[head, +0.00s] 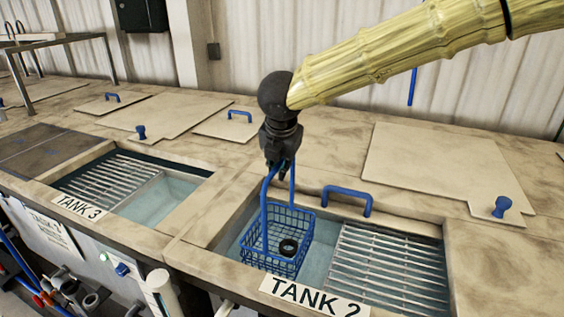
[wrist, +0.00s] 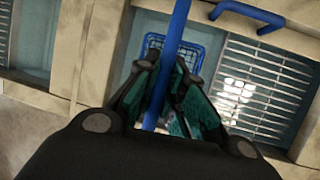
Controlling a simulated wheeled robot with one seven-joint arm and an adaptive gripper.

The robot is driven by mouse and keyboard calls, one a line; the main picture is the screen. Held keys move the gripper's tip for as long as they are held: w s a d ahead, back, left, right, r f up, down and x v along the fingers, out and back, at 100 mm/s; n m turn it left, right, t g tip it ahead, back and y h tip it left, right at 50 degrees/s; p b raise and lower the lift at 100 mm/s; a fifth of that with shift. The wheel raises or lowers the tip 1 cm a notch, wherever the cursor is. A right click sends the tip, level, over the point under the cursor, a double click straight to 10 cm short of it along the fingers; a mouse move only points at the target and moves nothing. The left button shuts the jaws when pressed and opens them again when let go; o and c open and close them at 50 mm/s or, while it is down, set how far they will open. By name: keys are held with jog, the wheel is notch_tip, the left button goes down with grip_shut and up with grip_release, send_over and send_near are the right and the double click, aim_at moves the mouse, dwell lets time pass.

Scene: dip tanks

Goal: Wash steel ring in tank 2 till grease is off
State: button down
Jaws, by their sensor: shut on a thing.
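A blue wire basket (head: 268,251) hangs by its tall handle (head: 266,196) in the left part of tank 2, over or in the pale liquid (head: 316,240). A dark ring (head: 288,247) lies inside the basket; whether grease is on it I cannot tell. My gripper (head: 281,165) is shut on the top of the basket handle. In the wrist view the gripper fingers (wrist: 160,95) close around the blue handle bar (wrist: 177,40), and part of the basket (wrist: 190,55) shows beyond. The ring is hidden there. The tank 2 label (head: 314,297) is on the front rim.
A slatted metal rack (head: 388,270) fills the right side of tank 2, with a blue lid handle (head: 347,199) behind it. Tank 3 (head: 160,196) lies open to the left with its own rack. Flat lids (head: 440,165) rest on the worktop behind.

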notch_tip(320, 180, down, 12)
jog(key=b, duration=0.7)
jog(key=shift+f+b, duration=0.15)
jog(key=shift+b, duration=0.2)
jog(key=shift+a, duration=0.1)
dwell(2.2)
jog(key=shift+w+p, duration=0.1)
jog(key=shift+p, duration=0.35)
dwell(1.8)
jog(key=shift+a, duration=0.1)
